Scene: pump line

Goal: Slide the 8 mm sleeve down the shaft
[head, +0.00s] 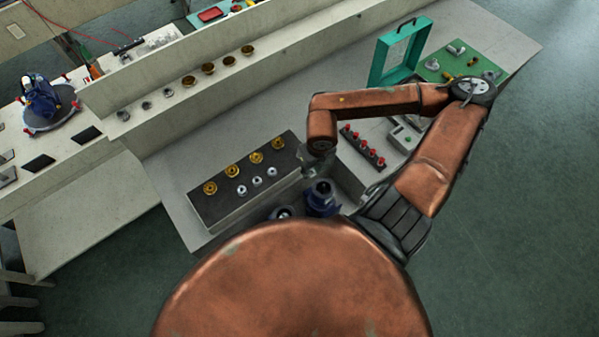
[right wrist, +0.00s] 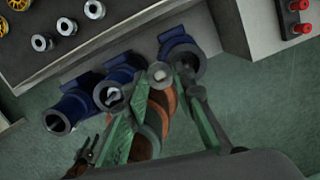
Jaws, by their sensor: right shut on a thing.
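My right gripper (head: 309,170) is over the gap beside the dark-topped bench. In the right wrist view its fingers (right wrist: 168,74) are closed around a small grey round piece (right wrist: 160,74), which looks like the sleeve. Blue pump housings (head: 322,196) stand below it; several show in the right wrist view (right wrist: 181,56) with round open ends. The held piece is between two of them in that picture. I cannot tell whether it is around a shaft. Small silver sleeves (head: 257,181) lie on the dark mat. My left gripper does not show clearly in either view.
Brass wheels (head: 232,170) stand on the dark mat (head: 215,210) behind the silver sleeves. A row of red-topped parts (head: 366,152) and a teal frame (head: 400,52) are to the right. A long low wall (head: 290,38) runs behind. Floor is clear at right.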

